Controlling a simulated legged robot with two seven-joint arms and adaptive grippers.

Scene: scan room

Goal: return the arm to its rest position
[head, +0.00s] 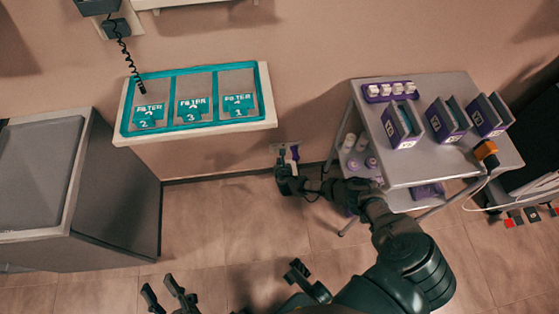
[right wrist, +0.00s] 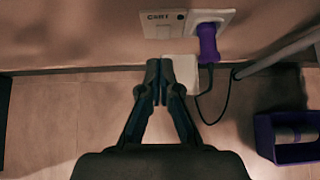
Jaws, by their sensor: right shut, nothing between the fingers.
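My right arm reaches out from the lower right in the head view, past the front left of the cart. Its right gripper (head: 287,164) is near the foot of the wall, by a wall socket with a purple plug (head: 295,152). In the right wrist view the right gripper (right wrist: 159,80) has its fingertips together with nothing between them. The purple plug (right wrist: 207,42) sits in the socket to the right of the fingertips, apart from them. My left gripper (head: 167,294) is at the bottom edge of the head view, with its fingers spread and empty.
The grey cart (head: 434,165) at right holds purple-marked boxes, a purple rack and an orange-topped item. A wall shelf (head: 266,106) holds a teal filter tray (head: 172,90). A grey cabinet (head: 120,205) stands left. The middle floor is clear. A purple bin (right wrist: 263,135) shows at right in the wrist view.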

